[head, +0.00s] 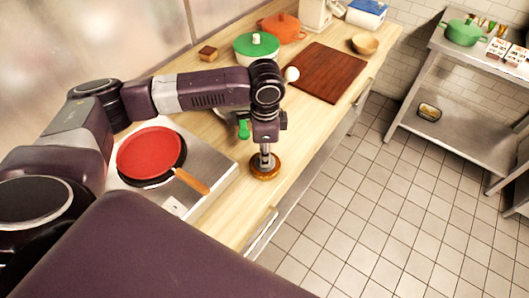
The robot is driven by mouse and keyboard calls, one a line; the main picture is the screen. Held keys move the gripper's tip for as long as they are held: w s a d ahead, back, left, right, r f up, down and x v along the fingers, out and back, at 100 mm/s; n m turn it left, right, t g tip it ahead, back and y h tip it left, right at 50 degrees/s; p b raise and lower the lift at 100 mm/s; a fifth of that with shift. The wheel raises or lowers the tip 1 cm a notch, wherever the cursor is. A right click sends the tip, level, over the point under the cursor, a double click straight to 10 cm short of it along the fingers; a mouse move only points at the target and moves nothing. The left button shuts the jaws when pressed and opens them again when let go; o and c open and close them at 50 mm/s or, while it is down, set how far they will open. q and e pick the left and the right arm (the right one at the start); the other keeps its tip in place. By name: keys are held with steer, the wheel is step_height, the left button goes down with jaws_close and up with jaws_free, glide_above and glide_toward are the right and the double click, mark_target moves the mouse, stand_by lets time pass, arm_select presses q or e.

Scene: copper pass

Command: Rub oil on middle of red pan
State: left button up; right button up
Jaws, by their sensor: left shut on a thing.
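The red pan (150,148) with a wooden handle (191,181) sits on a silver cooker (213,160) at the left of the counter. My left gripper (265,157) points down to the right of the pan, past the cooker's edge. It is shut on a round brown pad (265,172), which seems to be the oil rubber. The pad is at or just above the counter; I cannot tell whether it touches. The fingertips are small and partly merged with the pad's top. My right gripper is not in view.
The wooden counter (300,140) also holds a dark cutting board (327,72), a green-lidded pot (256,47), an orange pot (282,28), a wooden bowl (365,44) and a small brown block (208,53). A green thing (243,129) is partly hidden behind my left arm.

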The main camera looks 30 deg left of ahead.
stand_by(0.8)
arm_select(q)
steer(key=shift+s+f+p, duration=0.1)
steer(key=shift+p, duration=0.35)
stand_by(0.3)
stand_by(0.6)
step_height(320, 180, up, 7)
steer(key=p, duration=0.8)
steer(key=shift+p, duration=0.35)
stand_by(0.5)
